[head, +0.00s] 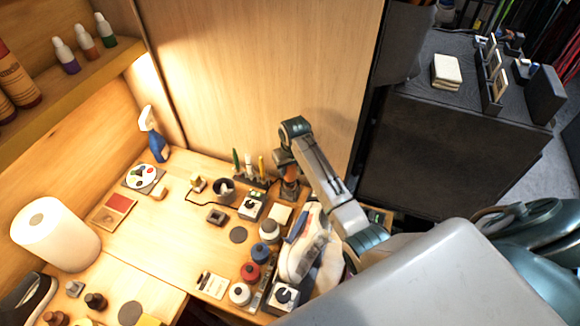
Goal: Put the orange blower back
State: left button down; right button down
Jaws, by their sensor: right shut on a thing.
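My right gripper (287,168) reaches down at the back right of the wooden bench. It is shut on the orange blower (290,188), a small orange-brown thing just below the jaws. The blower is upright, beside the stand with pens and brushes (255,180). I cannot tell whether its base touches the bench. My right forearm passes over the area to its right and hides part of it. My left gripper is not in view.
A white sneaker (298,250) lies near my right forearm. A small control box (252,207), a dark cup (223,190) and several round bottles (250,272) stand close by. The bench (165,245) is clear at left centre. A wooden panel (260,70) rises behind.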

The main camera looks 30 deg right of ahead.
jog(key=c, duration=0.9)
grip_release()
jog(key=r+b, duration=0.1)
jog(key=r, duration=0.2)
jog(key=s+r+b, duration=0.1)
jog(key=r, duration=0.3)
jog(key=r+b, duration=0.2)
jog(key=r, duration=0.2)
jog(key=shift+s+r, duration=0.1)
jog(key=shift+s, duration=0.2)
jog(key=shift+s+r, duration=0.1)
jog(key=shift+r, duration=0.35)
